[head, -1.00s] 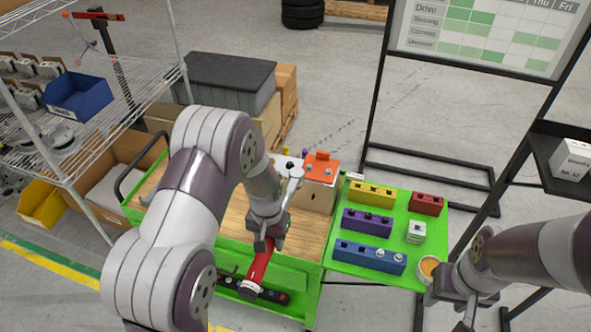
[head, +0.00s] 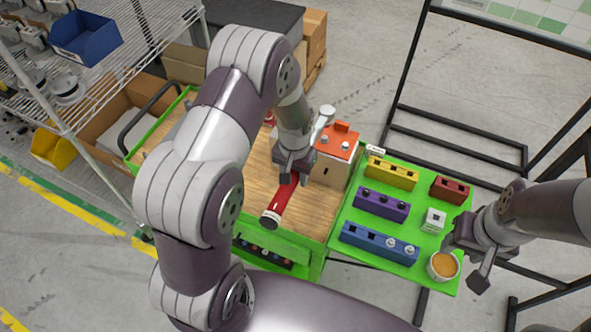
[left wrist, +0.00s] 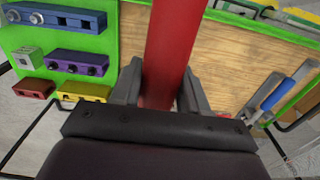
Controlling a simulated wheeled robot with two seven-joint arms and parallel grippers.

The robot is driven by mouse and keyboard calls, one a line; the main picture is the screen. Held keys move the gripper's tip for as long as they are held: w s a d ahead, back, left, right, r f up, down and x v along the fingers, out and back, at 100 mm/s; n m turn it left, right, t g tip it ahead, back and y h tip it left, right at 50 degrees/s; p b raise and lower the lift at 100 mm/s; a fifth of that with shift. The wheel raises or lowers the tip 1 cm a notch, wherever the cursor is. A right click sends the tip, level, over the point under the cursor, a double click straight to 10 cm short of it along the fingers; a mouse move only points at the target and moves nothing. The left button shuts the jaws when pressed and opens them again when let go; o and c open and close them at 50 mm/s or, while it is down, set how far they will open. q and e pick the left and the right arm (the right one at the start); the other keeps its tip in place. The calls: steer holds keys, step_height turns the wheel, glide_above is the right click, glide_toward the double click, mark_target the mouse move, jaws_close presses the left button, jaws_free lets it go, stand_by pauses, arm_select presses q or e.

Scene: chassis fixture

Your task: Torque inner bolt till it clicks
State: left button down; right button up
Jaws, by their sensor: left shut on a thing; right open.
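My left gripper (head: 290,172) is shut on the red handle of a torque wrench (head: 282,202), which also fills the middle of the left wrist view (left wrist: 172,50). The handle's dark end points toward me, over the wooden bench top. A grey round piece (head: 326,112), apparently the wrench head, shows beyond the gripper; the arm hides part between. The fixture (head: 330,172) is a box with an orange top (head: 337,142) carrying two silver bolts (head: 333,142). I cannot tell whether the wrench touches a bolt. My right gripper (head: 468,262) is open and empty beside a cup.
A green side tray (head: 340,218) holds yellow (head: 392,173), purple (head: 381,204), blue (head: 379,243) and dark red (head: 450,189) socket blocks, a small white block (head: 433,220) and a cup with orange contents (head: 443,265). A wire shelf (head: 130,75) stands at left.

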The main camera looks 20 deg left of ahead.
arm_select(q)
steer(key=shift+w+f+b, duration=0.5)
steer(key=shift+w+f, duration=0.15)
steer(key=shift+f, duration=0.65)
steer(key=shift+s+f+b, duration=0.15)
steer(key=shift+f+b, duration=0.45)
steer(key=shift+s+f+b, duration=0.15)
steer(key=shift+f+b, duration=0.45)
arm_select(e)
steer(key=f, duration=0.2)
steer(key=w+f, duration=0.1)
steer(key=f, duration=0.1)
arm_select(q)
steer(key=shift+s+r, duration=0.1)
steer(key=shift+s, duration=0.05)
arm_select(e)
steer(key=shift+s, duration=0.2)
arm_select(q)
steer(key=shift+w, duration=0.25)
arm_select(e)
steer(key=shift+w, duration=0.15)
